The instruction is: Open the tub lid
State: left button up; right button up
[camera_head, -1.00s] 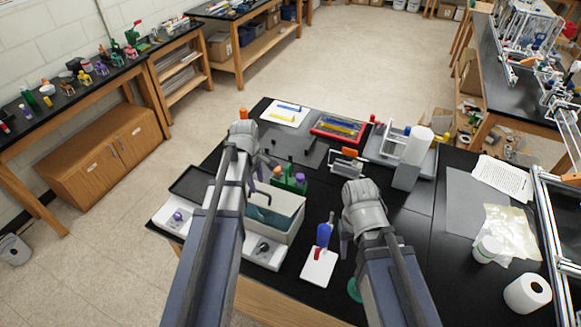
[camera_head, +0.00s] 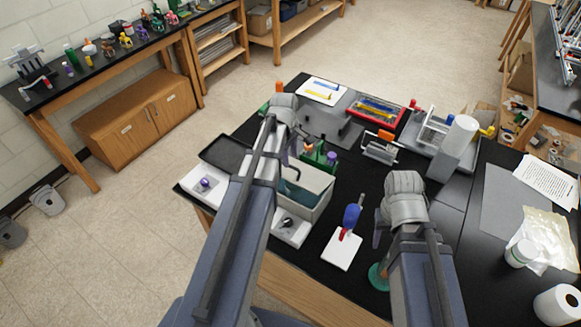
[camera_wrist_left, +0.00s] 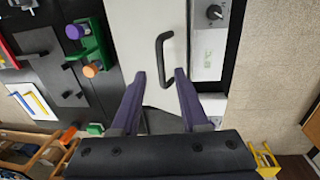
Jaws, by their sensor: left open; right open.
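The tub (camera_head: 312,209) is a pale box near the table's front left, partly hidden by my left arm. In the left wrist view its pale lid (camera_wrist_left: 131,22) carries a black bar handle (camera_wrist_left: 160,55). The lid appears closed there; the head view shows a bluish top and does not make this clear. My right gripper (camera_head: 382,240) is open and empty, right of the tub.
A green holder (camera_head: 316,157) with capped items stands close behind the tub. A knobbed panel (camera_head: 290,229) adjoins its front. A white board with a blue-handled tool (camera_head: 352,216) lies between tub and right gripper. A black tray (camera_head: 222,151) is at left.

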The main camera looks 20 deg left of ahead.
pick_arm(q)
notch_tip(320, 180, down, 3)
jog(key=shift+w+f+b, duration=0.1)
jog(key=shift+w+b, duration=0.05)
jog(key=shift+b, duration=0.9)
pick_arm(e)
notch_tip(320, 180, down, 3)
jog(key=shift+f, duration=0.1)
pick_arm(q)
jog(key=shift+c, duration=0.2)
grip_shut()
